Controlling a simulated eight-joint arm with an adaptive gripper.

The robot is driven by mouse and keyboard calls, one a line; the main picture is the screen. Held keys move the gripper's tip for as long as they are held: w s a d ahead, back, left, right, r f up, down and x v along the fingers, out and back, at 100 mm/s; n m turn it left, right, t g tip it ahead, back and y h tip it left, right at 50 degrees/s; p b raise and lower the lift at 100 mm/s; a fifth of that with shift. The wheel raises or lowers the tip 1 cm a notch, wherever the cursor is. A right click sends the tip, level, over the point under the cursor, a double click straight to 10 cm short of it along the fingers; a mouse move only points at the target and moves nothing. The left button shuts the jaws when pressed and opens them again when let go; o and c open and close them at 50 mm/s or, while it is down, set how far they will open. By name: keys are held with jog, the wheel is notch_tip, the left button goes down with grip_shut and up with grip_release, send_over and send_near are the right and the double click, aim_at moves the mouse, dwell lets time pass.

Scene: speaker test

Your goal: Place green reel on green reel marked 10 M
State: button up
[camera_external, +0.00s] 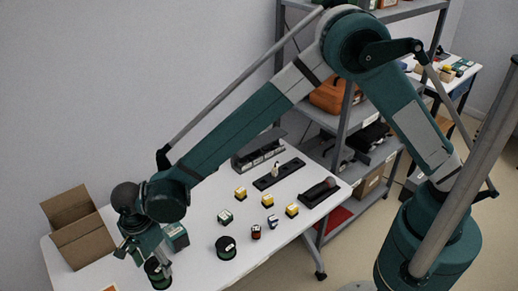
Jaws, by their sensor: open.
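A dark green reel (158,275) stands on the white table near its front left, right below my gripper (146,257). My gripper points down and is open, with its fingers close to this reel's top. I cannot tell whether they touch it or reach around it. A second dark reel (226,248) with a pale label stands to the right, apart from the first, with nothing on top. The label text on both reels is too small to read, so I cannot tell which is marked 10 M.
A green box (175,237) stands just right of my gripper. An open cardboard box (76,227) is at the left. Several small blocks, including a yellow one (240,194), stand right of the reels. Black trays (279,174) lie farther back. A grey shelf (340,130) stands behind.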

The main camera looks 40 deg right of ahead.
aim_at(159, 260)
notch_tip(159, 260, up, 11)
jog(key=p, duration=0.1)
jog(key=shift+f, duration=0.15)
dwell(0.8)
dwell(0.4)
